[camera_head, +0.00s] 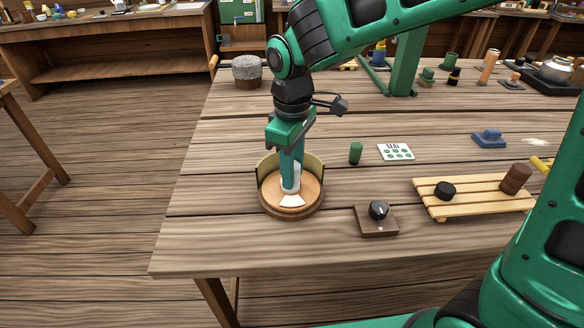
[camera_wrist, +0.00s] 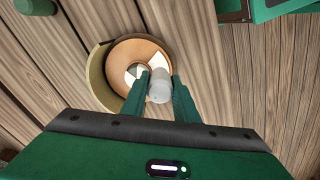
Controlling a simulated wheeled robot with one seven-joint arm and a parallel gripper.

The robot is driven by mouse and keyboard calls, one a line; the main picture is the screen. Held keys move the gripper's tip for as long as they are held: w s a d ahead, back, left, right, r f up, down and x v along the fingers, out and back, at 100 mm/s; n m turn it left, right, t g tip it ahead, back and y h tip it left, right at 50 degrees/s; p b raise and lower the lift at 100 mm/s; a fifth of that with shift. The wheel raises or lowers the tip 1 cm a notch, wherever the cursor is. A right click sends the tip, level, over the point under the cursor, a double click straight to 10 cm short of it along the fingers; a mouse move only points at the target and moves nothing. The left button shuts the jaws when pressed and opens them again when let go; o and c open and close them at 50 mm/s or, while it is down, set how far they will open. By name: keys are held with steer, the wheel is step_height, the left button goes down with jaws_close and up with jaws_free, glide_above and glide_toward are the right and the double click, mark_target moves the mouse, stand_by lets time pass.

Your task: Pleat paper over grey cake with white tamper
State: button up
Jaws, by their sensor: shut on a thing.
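My gripper (camera_head: 290,176) is shut on the white tamper (camera_head: 295,172) and holds it upright over a round tan dish (camera_head: 313,191). In the wrist view the tamper (camera_wrist: 160,90) sits between the two green fingers (camera_wrist: 159,83). White paper (camera_head: 292,201) shows in the dish just in front of the tamper, and another white piece (camera_wrist: 156,61) shows in the wrist view. Beside the tamper a small round opening (camera_wrist: 135,74) shows white and dark grey parts. The grey cake is mostly hidden, and I cannot tell whether the tamper touches it.
A curved olive wall (camera_head: 265,168) stands around the dish's back. A black knob on a wooden block (camera_head: 378,228) is to the right. A slatted rack (camera_head: 470,204) stands farther right. The table's left front is clear.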

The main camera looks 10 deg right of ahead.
steer(key=shift+w+f, duration=0.25)
steer(key=shift+f, duration=0.2)
steer(key=shift+w+f, duration=0.2)
steer(key=shift+f, duration=0.25)
steer(key=shift+w+d+f, duration=0.1)
steer(key=shift+w+f, duration=0.05)
steer(key=shift+w, duration=0.6)
steer(key=shift+w+f, duration=0.1)
steer(key=shift+w, duration=0.6)
steer(key=shift+f, duration=0.35)
steer(key=shift+r, duration=2.55)
